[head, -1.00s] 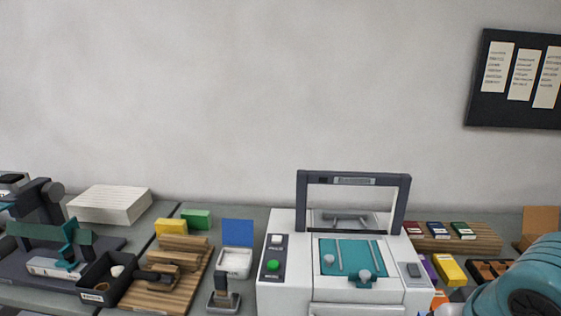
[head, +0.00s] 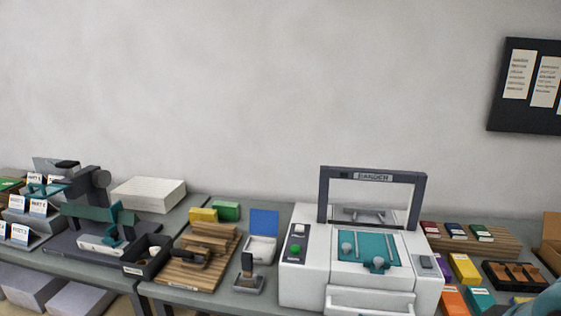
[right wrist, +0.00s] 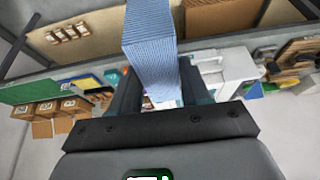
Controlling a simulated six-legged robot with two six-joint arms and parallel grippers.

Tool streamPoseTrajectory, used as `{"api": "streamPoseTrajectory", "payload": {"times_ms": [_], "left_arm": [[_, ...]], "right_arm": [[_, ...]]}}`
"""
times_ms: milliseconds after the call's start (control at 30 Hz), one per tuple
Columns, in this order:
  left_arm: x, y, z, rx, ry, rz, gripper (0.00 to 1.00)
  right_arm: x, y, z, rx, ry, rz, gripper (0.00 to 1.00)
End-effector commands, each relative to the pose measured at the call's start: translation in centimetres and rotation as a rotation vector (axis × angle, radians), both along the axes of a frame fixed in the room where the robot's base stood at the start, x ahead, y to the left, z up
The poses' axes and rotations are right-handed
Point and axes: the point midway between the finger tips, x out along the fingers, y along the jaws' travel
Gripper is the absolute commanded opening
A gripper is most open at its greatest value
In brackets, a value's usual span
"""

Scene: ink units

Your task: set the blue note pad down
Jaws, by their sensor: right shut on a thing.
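The blue note pad (right wrist: 152,50) is a light blue block with fine ridges on its sides. In the right wrist view it stands up from between the fingers of my right gripper (right wrist: 155,92), which is shut on it. Its lower part is partly hidden by the fingers. In the head view the pad and this gripper are out of sight; only a bit of my teal right arm shows at the lower right edge. My left gripper is in neither view.
A white binder machine (head: 308,268) stands mid-bench. Right of it lie a yellow pad (head: 464,268), an orange pad (head: 452,299), a teal pad (head: 481,299) and a dark divided tray (head: 514,275). A blue-lidded ink pad (head: 263,240) and a wooden rack (head: 200,277) stand left.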

Motion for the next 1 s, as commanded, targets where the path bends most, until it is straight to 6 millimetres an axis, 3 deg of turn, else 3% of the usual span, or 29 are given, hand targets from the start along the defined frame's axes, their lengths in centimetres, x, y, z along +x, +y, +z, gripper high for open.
{"api": "streamPoseTrajectory", "payload": {"times_ms": [33,267,467,600,700,833,1000], "left_arm": [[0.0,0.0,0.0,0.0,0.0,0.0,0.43],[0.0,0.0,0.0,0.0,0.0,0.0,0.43],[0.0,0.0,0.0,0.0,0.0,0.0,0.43],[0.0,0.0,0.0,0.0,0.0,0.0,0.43],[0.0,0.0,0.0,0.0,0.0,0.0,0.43],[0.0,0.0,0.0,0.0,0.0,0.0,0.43],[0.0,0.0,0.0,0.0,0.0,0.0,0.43]], "right_arm": [[0.5,0.0,-1.6,-0.004,0.014,-0.004,0.06],[3.0,0.1,-7.6,-0.002,0.016,0.017,0.06],[6.3,0.6,-14.8,-0.001,0.023,0.074,0.06],[8.6,2.0,-20.5,0.0,0.023,0.149,0.06],[10.1,3.7,-23.3,0.0,0.017,0.206,0.06],[12.4,6.3,-24.0,-0.001,0.004,0.259,0.06],[13.5,7.5,-23.4,-0.002,0.005,0.249,0.06]]}}
